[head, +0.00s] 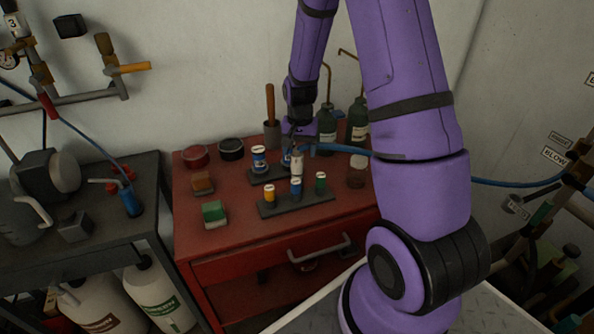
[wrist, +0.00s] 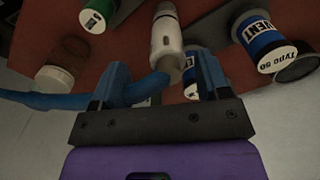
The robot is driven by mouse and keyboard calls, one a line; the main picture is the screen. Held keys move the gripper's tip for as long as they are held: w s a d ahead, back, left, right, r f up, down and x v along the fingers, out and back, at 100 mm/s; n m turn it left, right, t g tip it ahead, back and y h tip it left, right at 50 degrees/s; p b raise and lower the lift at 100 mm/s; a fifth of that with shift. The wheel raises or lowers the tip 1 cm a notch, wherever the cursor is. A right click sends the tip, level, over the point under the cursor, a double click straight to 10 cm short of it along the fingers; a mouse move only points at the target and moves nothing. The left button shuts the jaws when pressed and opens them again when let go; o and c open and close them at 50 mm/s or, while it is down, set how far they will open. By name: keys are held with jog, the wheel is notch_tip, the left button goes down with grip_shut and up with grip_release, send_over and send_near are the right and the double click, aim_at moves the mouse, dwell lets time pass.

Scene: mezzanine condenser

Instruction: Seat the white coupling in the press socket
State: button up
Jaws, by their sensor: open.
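The white coupling (head: 297,164) stands roughly upright above the red cabinet, just below my gripper (head: 298,146). In the wrist view, the coupling (wrist: 166,32) has a grey band, and its near end lies between the two blue fingertips of my gripper (wrist: 160,66), with a gap on each side. My gripper is open. A blue hose (wrist: 148,88) curves in from the left and meets or passes the coupling's near end; I cannot tell if they are joined. I cannot make out which part is the press socket.
On the red cabinet top (head: 235,240), a dark rack (head: 300,205) holds yellow, blue and green cylinders. A blue-and-white can (head: 259,160) stands left of the coupling. Dark bottles (head: 357,122) stand behind.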

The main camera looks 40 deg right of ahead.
aim_at(297, 163)
jog(key=shift+w+f, duration=0.25)
jog(key=shift+f, duration=1.3)
jog(key=shift+w+f, duration=0.2)
jog(key=shift+f, duration=1.3)
jog(key=c, duration=1.3)
notch_tip(297, 163, up, 10)
jog(key=shift+f, duration=0.15)
jog(key=shift+a+r, duration=0.1)
jog(key=shift+r, duration=0.1)
